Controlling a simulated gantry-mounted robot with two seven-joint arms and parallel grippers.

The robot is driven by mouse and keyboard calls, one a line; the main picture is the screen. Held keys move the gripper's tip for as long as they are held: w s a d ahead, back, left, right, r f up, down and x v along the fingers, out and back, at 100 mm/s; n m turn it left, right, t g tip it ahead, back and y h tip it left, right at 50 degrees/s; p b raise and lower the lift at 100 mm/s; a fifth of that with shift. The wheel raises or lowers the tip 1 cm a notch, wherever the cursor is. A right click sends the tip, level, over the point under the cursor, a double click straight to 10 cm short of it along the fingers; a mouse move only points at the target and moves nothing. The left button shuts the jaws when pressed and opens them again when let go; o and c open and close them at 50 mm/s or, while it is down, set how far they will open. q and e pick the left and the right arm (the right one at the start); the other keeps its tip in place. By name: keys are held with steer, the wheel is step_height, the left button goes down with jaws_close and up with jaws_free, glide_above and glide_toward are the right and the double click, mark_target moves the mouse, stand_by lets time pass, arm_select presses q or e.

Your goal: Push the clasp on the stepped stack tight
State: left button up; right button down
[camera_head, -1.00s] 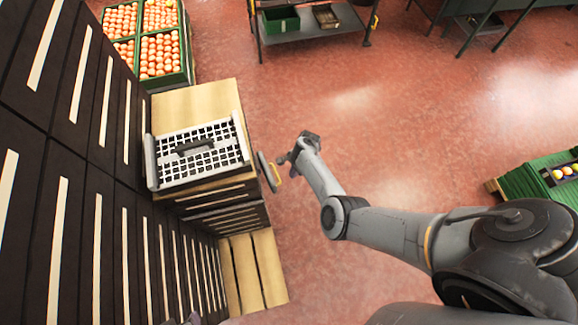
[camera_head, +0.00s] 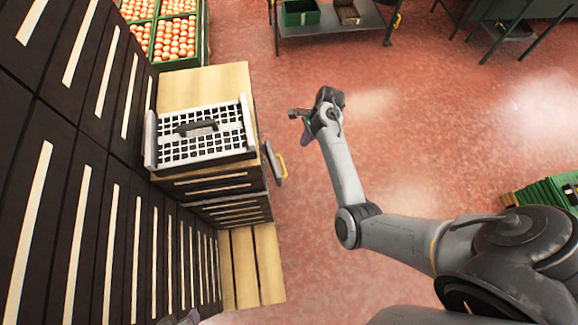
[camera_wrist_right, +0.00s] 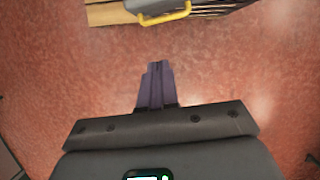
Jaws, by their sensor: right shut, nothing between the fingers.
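The stepped stack (camera_head: 232,181) is dark slatted crates at the left, with a white grid crate (camera_head: 200,133) on top. The clasp (camera_head: 274,161), a grey lever with a yellow handle, sits on the stack's right side and appears to stand out from it. It also shows at the top of the right wrist view (camera_wrist_right: 165,14). My right gripper (camera_head: 297,113) is shut and empty, apart from the clasp, above and right of it in the head view. Its purple fingers (camera_wrist_right: 156,84) point toward the clasp, with floor between. A small grey-purple tip at the bottom edge may be my left gripper (camera_head: 190,318).
A tall wall of dark crates (camera_head: 75,215) with pale strips runs along the left. Green crates of oranges (camera_head: 178,37) stand behind the stack. A wooden pallet (camera_head: 252,265) lies in front of it. A low bench (camera_head: 335,26) stands at the back.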

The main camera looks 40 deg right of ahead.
arm_select(q)
step_height(320, 180, down, 8)
steer(key=b, duration=0.7)
steer(key=shift+f, duration=0.15)
arm_select(e)
steer(key=w+x, duration=0.1)
steer(key=x, duration=1.4)
steer(key=shift+a+f, duration=0.15)
steer(key=shift+a, duration=0.15)
